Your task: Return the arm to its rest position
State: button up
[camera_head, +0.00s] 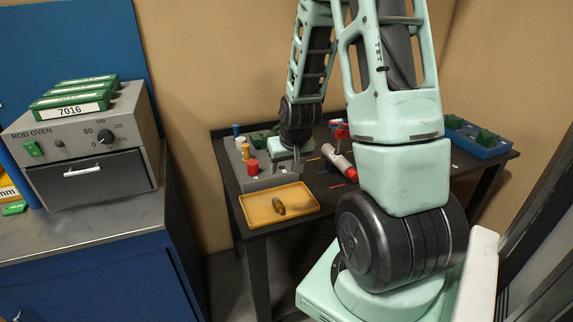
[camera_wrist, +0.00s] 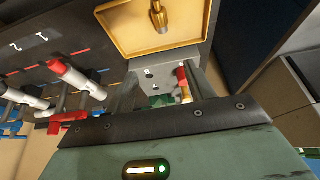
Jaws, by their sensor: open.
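My arm reaches from the right foreground over the dark table (camera_head: 262,213) in the head view. My gripper (camera_head: 297,160) points down over the grey peg block (camera_head: 262,182) and hides part of it. In the wrist view my gripper (camera_wrist: 163,80) is open, with no object held between its fingers. The grey block (camera_wrist: 160,62) with dark holes shows beyond and between the fingers. A red-topped peg (camera_wrist: 182,78) is close to the right finger; I cannot tell whether they touch.
A yellow tray (camera_head: 250,209) holding a brass piece (camera_head: 279,206) lies at the table's front left. Red-and-white tools (camera_head: 338,160) lie behind my arm. A blue bin (camera_head: 478,148) stands at right. A rod oven (camera_head: 80,140) sits on the left cabinet.

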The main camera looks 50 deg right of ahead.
jog(key=shift+s+a+r, duration=0.15)
jog(key=shift+r, duration=0.2)
jog(key=a+r+n+g+y+b, duration=0.3)
jog(key=a+n, duration=0.4)
jog(key=a, duration=2)
jog(key=s+a+r+n+g, duration=0.1)
jog(key=s+a+r+n, duration=0.2)
jog(key=s+a+n, duration=0.4)
jog(key=s+a, duration=0.6)
jog(key=s, duration=0.3)
jog(key=shift+s+a, duration=0.2)
jog(key=shift+s, duration=0.2)
jog(key=shift+r, duration=0.1)
